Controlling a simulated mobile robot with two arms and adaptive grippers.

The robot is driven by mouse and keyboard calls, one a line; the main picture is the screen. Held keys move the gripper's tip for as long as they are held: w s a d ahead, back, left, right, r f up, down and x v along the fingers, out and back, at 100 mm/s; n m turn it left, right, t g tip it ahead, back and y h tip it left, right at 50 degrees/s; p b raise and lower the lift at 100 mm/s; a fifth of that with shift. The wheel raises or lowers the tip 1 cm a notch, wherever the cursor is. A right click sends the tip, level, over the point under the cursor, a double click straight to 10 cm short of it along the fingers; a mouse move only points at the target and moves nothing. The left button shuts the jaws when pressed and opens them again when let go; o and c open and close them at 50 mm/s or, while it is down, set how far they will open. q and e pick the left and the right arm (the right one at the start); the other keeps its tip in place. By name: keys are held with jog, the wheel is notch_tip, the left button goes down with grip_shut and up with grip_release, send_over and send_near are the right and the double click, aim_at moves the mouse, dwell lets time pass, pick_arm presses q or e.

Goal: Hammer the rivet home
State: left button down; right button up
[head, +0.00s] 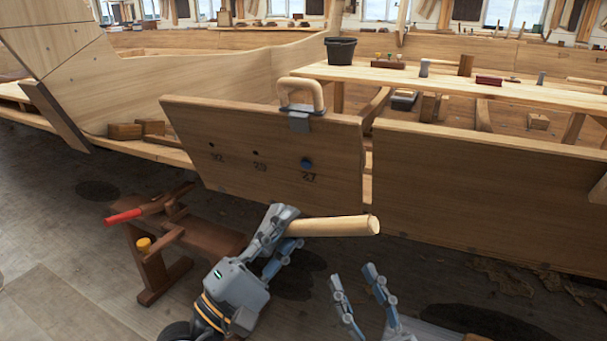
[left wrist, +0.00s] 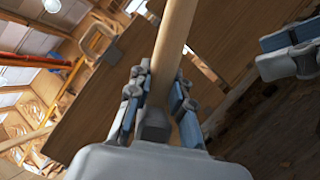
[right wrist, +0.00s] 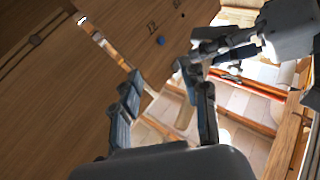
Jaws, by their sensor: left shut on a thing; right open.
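A blue round rivet head (head: 307,163) sits in the near plank (head: 235,125) above a mark that reads like 27. It also shows in the right wrist view (right wrist: 160,40). Two dark holes with marks lie to its left. My left gripper (head: 288,228) is shut on a pale wooden shaft (head: 340,226), below the rivet and in front of the plank. The shaft points right in the head view; no hammer head shows on it. The left wrist view also shows the shaft (left wrist: 175,35) between the fingers. My right gripper (head: 358,285) is open and empty, lower right of the shaft.
A clamp with a looped wooden handle (head: 300,95) grips the plank's top edge. A low brown bench (head: 200,235) stands at left with a red-handled tool (head: 125,215). Behind the planks, a long table (head: 440,77) bears a dark bucket (head: 340,50) and small items. A second plank (head: 480,200) is at right.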

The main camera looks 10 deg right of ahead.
pick_arm(q)
jog(key=shift+r, duration=0.15)
pick_arm(e)
jog(key=shift+w+f, duration=0.15)
jog(key=shift+f, duration=0.1)
pick_arm(q)
jog(key=shift+s+d, duration=0.1)
pick_arm(e)
jog(key=shift+d+f+g+h, duration=0.1)
jog(key=shift+f+g+h, duration=0.2)
jog(key=shift+f, duration=0.1)
